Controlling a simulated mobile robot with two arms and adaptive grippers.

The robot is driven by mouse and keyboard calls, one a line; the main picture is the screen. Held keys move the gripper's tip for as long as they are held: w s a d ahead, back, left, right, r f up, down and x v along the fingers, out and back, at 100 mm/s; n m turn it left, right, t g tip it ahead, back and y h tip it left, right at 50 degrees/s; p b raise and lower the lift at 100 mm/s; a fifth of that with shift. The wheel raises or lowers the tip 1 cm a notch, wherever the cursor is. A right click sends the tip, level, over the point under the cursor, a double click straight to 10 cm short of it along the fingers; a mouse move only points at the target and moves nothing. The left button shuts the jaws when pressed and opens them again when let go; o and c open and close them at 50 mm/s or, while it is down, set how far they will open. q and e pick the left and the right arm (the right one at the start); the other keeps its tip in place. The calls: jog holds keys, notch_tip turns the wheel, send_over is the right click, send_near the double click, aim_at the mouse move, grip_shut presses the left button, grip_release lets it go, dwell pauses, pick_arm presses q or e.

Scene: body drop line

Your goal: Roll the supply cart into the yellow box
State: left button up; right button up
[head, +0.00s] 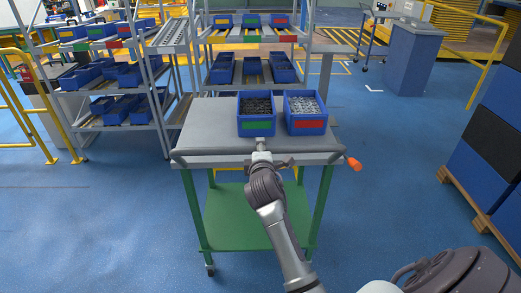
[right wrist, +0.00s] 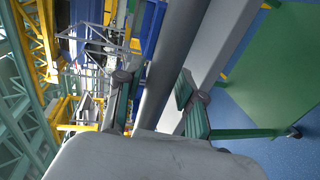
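The supply cart (head: 215,125) stands in front of me, with a grey top, green legs and a green lower shelf (head: 235,215). A dark handle bar runs along its near edge and also crosses the right wrist view (right wrist: 172,70). My right gripper (head: 264,157) is at the middle of this bar. In the right wrist view its fingers (right wrist: 158,98) stand apart on either side of the bar, and firm contact is not clear. Yellow floor lines (head: 335,73) show beyond the cart to the right, partly hidden by the rack and cart. My left gripper is out of view.
Two blue bins, one with dark parts (head: 257,128) and one with light parts (head: 307,128), sit on the cart. Racks of blue bins (head: 252,70) stand behind and left. Yellow railing (head: 50,150) is left; a pallet stack (head: 480,165) is right. Blue floor is clear between.

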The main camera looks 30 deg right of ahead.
grip_shut()
jog(key=shift+w, duration=0.1)
